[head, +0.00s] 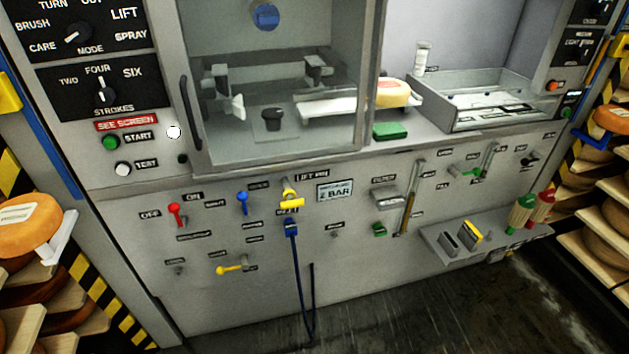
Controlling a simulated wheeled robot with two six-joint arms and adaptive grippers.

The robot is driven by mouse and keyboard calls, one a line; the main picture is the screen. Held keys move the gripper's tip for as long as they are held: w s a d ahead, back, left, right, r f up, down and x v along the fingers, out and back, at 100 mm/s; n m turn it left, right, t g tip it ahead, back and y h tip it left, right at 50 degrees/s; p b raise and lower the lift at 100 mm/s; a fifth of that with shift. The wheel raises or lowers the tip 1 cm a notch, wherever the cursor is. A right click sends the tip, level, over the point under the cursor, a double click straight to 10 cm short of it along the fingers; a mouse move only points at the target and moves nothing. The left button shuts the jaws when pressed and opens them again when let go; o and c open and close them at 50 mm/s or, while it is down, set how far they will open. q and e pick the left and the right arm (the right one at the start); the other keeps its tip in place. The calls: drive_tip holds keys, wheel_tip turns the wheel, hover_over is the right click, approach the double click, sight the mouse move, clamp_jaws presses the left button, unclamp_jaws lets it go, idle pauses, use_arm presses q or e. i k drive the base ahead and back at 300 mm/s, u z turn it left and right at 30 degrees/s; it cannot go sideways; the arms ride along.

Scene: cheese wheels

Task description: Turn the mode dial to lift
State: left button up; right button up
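The mode dial (78,33) is a dark knob with a light pointer on the black panel (110,48) at the upper left. Its labels include CARE, BRUSH, TURN, LIFT (124,13) and SPRAY, with one at the top partly cut off. The pointer seems to point lower left, toward CARE (43,47); LIFT is at its upper right. Neither of my grippers shows in the head view.
Below is a strokes dial (105,95), then a green start button (111,142) and a test button (123,169). A glazed cabinet with a dark handle (190,113) stands right of the panel. Cheese racks (40,300) flank the machine. The floor (420,310) in front is clear.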

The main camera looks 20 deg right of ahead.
sight(79, 31)
drive_tip(key=k, duration=0.55)
drive_tip(key=z, duration=0.45)
drive_tip(key=i, duration=1.5)
drive_tip(key=u, duration=0.4)
